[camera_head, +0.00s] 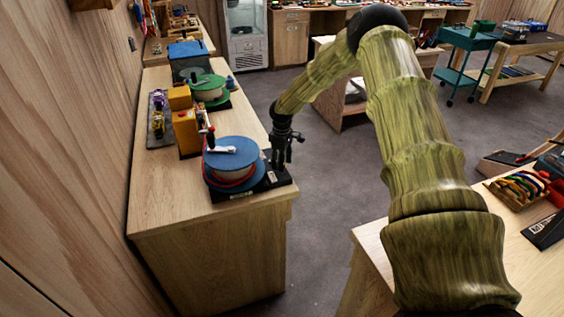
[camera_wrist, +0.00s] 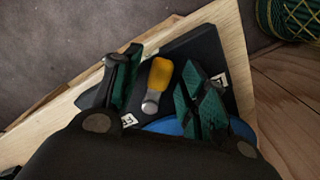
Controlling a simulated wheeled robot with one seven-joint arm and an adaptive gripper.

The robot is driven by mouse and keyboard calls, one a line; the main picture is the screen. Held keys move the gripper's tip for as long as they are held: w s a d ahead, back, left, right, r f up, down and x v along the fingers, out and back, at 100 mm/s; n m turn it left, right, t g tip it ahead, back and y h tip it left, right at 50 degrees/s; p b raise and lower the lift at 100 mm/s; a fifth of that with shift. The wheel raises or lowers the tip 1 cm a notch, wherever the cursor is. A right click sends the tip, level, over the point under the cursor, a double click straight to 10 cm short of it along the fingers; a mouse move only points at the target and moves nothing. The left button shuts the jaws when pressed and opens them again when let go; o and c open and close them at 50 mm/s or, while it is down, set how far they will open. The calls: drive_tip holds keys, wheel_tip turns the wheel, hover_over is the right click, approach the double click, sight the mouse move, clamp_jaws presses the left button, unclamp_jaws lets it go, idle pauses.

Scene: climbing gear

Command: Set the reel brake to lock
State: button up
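The blue reel (camera_head: 233,158) with a pale drum and red line sits on a black base (camera_head: 222,195) at the near end of the left bench. In the wrist view the brake lever (camera_wrist: 159,75) has a yellow grip and a metal stem, and stands over the black base (camera_wrist: 196,48). My gripper (camera_head: 282,158) is low at the right side of the reel. In the wrist view my gripper (camera_wrist: 160,63) is open, with one green-padded finger on each side of the lever and visible gaps. Part of the blue reel (camera_wrist: 163,126) shows below. The lever is hidden in the head view.
A white crank handle (camera_head: 221,150) sticks out on the reel's top. Yellow boxes (camera_head: 186,131) and a green reel (camera_head: 208,88) stand farther back on the bench (camera_head: 160,205). A green-yellow rope coil (camera_wrist: 292,18) shows at the wrist view's upper right. The bench edge is close to my gripper.

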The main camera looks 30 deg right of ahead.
wheel_tip(320, 180, up, 12)
idle(0.8)
idle(0.4)
